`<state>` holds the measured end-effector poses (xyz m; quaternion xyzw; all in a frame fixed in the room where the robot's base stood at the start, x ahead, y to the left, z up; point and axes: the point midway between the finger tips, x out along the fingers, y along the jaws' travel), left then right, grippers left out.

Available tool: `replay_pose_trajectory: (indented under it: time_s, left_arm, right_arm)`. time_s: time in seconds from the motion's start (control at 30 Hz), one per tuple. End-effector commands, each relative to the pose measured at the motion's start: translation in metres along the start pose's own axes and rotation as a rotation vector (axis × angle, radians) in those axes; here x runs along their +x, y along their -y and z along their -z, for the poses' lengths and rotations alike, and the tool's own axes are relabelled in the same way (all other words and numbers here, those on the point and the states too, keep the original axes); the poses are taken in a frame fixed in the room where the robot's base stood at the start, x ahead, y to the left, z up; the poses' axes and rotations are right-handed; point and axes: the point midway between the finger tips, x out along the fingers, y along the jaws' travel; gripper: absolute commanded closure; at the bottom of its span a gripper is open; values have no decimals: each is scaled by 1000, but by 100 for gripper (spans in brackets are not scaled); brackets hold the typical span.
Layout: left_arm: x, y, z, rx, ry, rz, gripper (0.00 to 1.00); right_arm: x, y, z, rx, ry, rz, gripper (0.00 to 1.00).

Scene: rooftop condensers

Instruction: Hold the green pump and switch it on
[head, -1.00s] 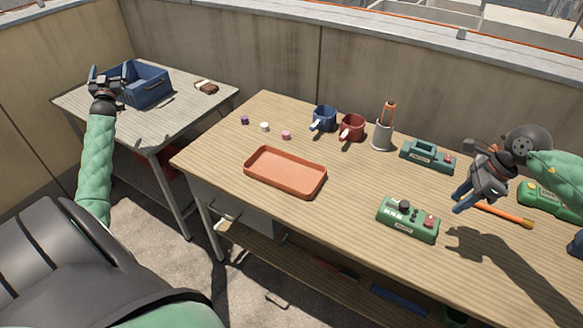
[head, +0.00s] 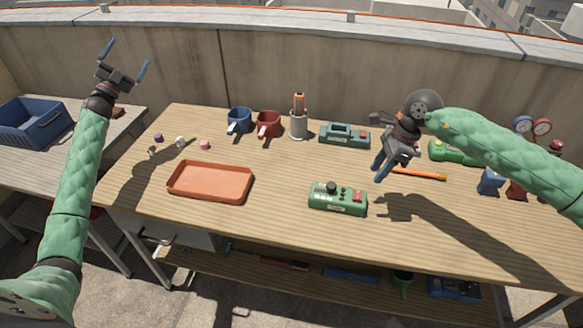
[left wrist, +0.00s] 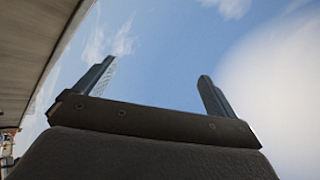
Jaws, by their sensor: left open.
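A green box-shaped device (head: 338,199) with a black knob and a red switch lies near the middle front of the wooden bench. Another green tool (head: 452,152) lies farther right, partly behind my right arm. I cannot read which is labelled as the pump. My left gripper (head: 126,60) is open, empty and raised high at the left; its spread fingers also show against sky in the left wrist view (left wrist: 157,85). My right gripper (head: 381,170) hangs above the bench, right of the front device, apart from it; its jaw opening is unclear.
An orange tray (head: 210,182) lies left of the front device. An orange-handled tool (head: 418,173) and gauges (head: 532,128) are right. A blue crate (head: 32,122) sits on the side table.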

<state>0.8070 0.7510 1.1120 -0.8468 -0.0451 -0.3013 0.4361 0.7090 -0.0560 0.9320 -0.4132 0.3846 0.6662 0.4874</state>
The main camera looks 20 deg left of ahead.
Motion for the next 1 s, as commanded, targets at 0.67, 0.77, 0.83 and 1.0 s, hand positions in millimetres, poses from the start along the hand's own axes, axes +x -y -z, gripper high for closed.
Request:
replay_pose_trajectory:
  time_s: [0.67,0.77,0.83,1.0]
  left_arm:
    - [111,-214,217,340,-590,-424,5]
    - [114,-247,251,400,-697,-488,5]
    - [115,-270,276,444,-775,-534,5]
    - [107,-328,334,561,-981,-649,5]
  right_arm:
    - [0,0,0,0,0,0,64]
    - [0,0,0,0,0,0,64]
    - [0,0,0,0,0,0,64]
    - [0,0,0,0,0,0,64]
